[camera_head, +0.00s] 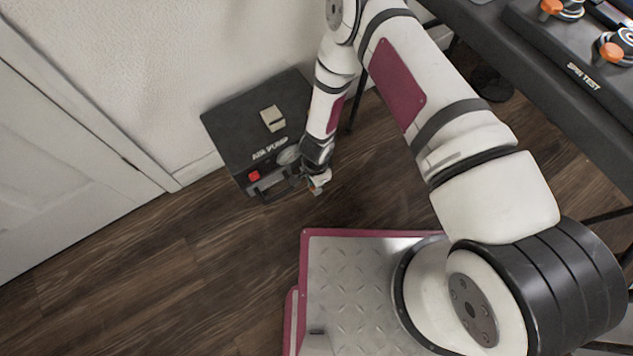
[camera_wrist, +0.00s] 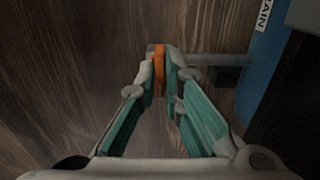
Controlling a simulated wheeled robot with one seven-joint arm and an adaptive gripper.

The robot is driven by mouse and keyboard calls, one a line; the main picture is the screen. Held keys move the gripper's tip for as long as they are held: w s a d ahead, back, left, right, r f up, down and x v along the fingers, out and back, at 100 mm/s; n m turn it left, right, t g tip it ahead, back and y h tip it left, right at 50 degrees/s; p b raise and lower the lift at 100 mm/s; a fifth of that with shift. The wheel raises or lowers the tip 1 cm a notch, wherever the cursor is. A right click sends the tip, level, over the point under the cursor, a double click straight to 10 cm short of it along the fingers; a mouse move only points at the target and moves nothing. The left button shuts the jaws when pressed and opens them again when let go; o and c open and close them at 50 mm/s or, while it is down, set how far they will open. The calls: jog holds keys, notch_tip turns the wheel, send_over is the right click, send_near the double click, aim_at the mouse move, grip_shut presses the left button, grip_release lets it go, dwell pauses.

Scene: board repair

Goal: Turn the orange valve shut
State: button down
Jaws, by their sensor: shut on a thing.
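The orange valve handle (camera_wrist: 159,62) shows in the wrist view as a narrow upright strip between my fingertips. My gripper (camera_wrist: 159,75) is shut on it, with a finger touching each side. A grey pipe (camera_wrist: 215,60) runs from the handle to the right, toward a blue surface. In the head view my gripper (camera_head: 316,186) is low at the front right of the black air pump box (camera_head: 240,120). The valve cannot be made out clearly there, as my gripper and arm cover that spot.
A red button (camera_head: 254,176) is on the pump's front. In the wrist view a blue body (camera_wrist: 262,60) with a white label stands at the right. A dark bench (camera_head: 560,85) with a test panel is at the upper right. Wood floor at the left is clear.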

dwell(0.4)
jog(key=c, duration=1.7)
grip_release()
jog(key=shift+r, duration=0.1)
notch_tip(320, 180, up, 12)
jog(key=shift+f, duration=0.1)
jog(key=shift+s, duration=0.15)
